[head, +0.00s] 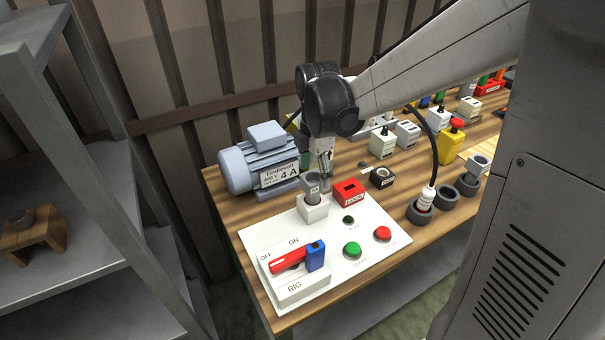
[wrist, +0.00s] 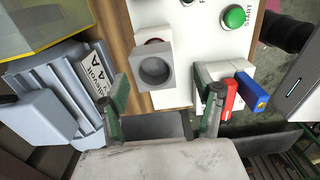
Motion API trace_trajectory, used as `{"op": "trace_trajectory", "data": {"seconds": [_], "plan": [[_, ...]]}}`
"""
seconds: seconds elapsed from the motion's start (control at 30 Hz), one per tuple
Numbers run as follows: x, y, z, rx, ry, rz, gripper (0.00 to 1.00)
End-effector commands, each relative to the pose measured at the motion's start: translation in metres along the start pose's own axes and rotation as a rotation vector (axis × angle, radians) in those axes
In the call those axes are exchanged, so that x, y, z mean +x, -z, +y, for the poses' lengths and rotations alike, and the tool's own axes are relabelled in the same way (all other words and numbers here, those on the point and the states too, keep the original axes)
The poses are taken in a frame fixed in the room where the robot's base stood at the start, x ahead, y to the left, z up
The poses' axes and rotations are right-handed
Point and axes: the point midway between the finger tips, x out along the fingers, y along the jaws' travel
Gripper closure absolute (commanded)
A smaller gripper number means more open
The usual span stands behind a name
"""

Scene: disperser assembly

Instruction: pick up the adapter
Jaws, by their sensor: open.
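A grey block with a round opening, which looks like the adapter (head: 311,183), stands upright on a white socket block (head: 313,209) at the back of the white panel. In the wrist view the adapter (wrist: 155,68) shows its round opening, just beyond the space between the fingers and left of centre. My gripper (head: 322,172) is close behind and above it in the head view, pointing down. In the wrist view my gripper (wrist: 168,88) has its green-sided fingers spread wide with nothing between them. I cannot tell the exact gap to the adapter.
A blue-grey motor (head: 262,160) stands close on the left. A red block (head: 349,192) and a black block (head: 382,177) sit to the right. A similar grey block (head: 479,163) stands further right.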

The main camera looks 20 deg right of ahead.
Motion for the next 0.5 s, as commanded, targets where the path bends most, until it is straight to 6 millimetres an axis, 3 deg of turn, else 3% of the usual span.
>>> {"op": "trace_trajectory", "data": {"seconds": [0.27,0.5], "plan": [[0.015,-0.001,0.003,0.001,0.000,0.000,0.36],[0.044,-0.002,0.008,0.001,0.000,0.000,0.36]]}}
